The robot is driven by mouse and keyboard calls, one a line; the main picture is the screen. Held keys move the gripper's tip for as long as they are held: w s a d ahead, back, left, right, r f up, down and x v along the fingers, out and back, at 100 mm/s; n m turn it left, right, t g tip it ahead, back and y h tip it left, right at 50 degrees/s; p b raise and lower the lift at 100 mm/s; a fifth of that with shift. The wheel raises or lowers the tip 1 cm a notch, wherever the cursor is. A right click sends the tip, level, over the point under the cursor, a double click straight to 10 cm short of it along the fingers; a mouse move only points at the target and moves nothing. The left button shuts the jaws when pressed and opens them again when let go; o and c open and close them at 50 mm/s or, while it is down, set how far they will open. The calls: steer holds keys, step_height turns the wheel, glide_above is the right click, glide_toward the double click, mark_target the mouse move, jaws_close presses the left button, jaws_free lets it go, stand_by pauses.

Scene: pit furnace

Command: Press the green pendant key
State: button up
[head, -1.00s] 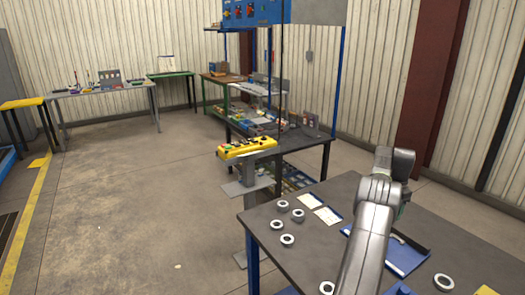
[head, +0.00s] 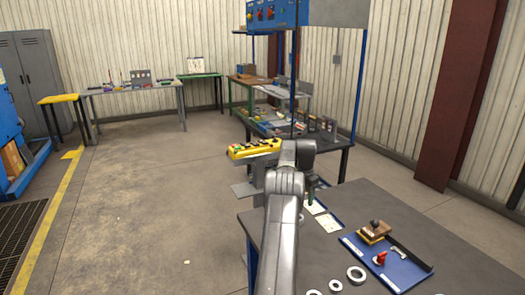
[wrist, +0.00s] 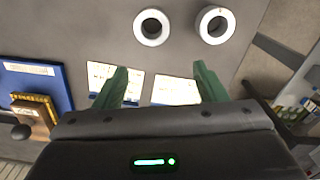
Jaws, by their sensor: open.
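The yellow pendant (head: 254,149) rests on a grey stand at the near table's far left corner in the head view. Red and dark keys show on its top, with a small green patch near its left end; single keys are too small to tell apart. My gripper (wrist: 160,84) is open and empty in the wrist view, its two green fingers pointing down over the table. In the head view it hangs to the right of the pendant, apart from it, mostly behind my arm. The wrist view does not show the pendant.
The near table (head: 420,240) holds a blue tray (head: 405,270) with a brown block and a red piece, white rings (head: 357,274) and paper cards (head: 328,223). A cluttered bench (head: 335,137) stands behind. The floor at left is clear.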

jaws_close()
stand_by(1.7)
